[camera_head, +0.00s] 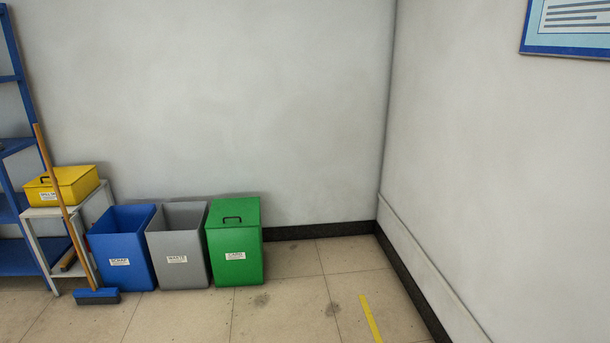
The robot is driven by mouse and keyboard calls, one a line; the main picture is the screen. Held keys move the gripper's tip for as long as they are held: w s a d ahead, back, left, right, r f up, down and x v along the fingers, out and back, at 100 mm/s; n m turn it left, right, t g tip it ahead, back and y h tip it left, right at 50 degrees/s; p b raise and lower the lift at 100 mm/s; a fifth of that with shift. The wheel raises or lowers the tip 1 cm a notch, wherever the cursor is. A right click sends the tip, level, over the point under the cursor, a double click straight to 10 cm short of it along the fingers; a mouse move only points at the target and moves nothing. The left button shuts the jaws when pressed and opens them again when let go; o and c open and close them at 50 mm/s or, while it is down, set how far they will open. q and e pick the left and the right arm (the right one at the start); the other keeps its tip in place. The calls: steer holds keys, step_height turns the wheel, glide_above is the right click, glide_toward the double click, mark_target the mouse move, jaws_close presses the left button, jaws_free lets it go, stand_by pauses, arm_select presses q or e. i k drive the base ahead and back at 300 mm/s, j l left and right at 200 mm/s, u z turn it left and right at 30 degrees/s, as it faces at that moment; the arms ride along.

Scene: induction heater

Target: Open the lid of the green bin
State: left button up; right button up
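The green bin (238,262) stands on the floor against the back wall, the rightmost of a row of three bins. A white label is on the bin's front. Neither of my grippers shows in the head view.
A grey bin (180,265) and a blue bin (122,267), both without lids, stand left of the green one. A broom (72,220) leans by a small stand with a yellow box (63,186). Blue shelving (20,205) is at far left. The floor (300,295) in front and right is clear.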

mark_target(234, 212)
steer(key=i, duration=1.75)
